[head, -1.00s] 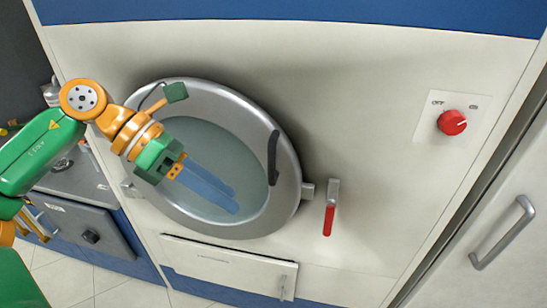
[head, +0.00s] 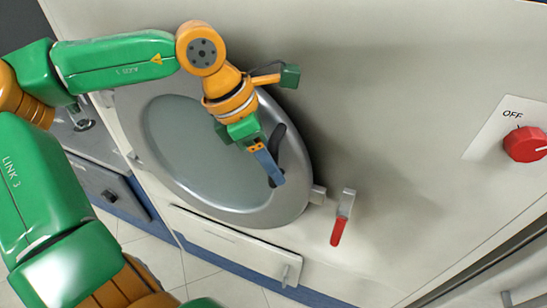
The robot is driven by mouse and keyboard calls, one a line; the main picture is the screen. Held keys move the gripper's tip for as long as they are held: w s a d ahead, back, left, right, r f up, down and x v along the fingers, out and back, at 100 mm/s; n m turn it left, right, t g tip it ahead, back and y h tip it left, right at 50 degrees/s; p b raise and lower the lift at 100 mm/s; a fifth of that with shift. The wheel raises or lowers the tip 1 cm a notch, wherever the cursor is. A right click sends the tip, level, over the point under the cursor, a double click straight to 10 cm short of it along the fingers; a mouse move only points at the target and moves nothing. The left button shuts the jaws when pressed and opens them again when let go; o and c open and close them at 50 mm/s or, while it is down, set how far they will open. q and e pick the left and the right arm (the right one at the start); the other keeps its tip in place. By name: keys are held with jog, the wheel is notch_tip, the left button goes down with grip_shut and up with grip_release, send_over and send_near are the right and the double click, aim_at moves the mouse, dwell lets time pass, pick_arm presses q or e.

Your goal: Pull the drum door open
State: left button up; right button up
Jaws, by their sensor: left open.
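The drum door (head: 165,182) is a round grey metal ring with a glass window (head: 205,160), on the front of the white machine. It appears shut or nearly so. Its black curved handle (head: 282,139) is on the right side of the ring. My left gripper (head: 276,178) is at the handle, its blue fingers pointing down and right and overlapping the handle's lower part. The fingers hide part of the handle, and I cannot tell whether they touch it. The left gripper is open. My right gripper is not in view.
A latch lever with a red grip (head: 338,231) is mounted right of the door. A red knob (head: 525,144) marked OFF is at the far right. A white lower flap (head: 235,245) is below the door. A metal handle (head: 525,298) shows at the bottom right.

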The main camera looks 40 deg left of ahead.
pick_arm(q)
jog(key=shift+w+f, duration=0.25)
jog(key=shift+w, duration=0.1)
jog(key=shift+s+r, duration=0.1)
jog(key=shift+s, duration=0.2)
jog(key=c, duration=0.4)
grip_shut()
dwell(0.5)
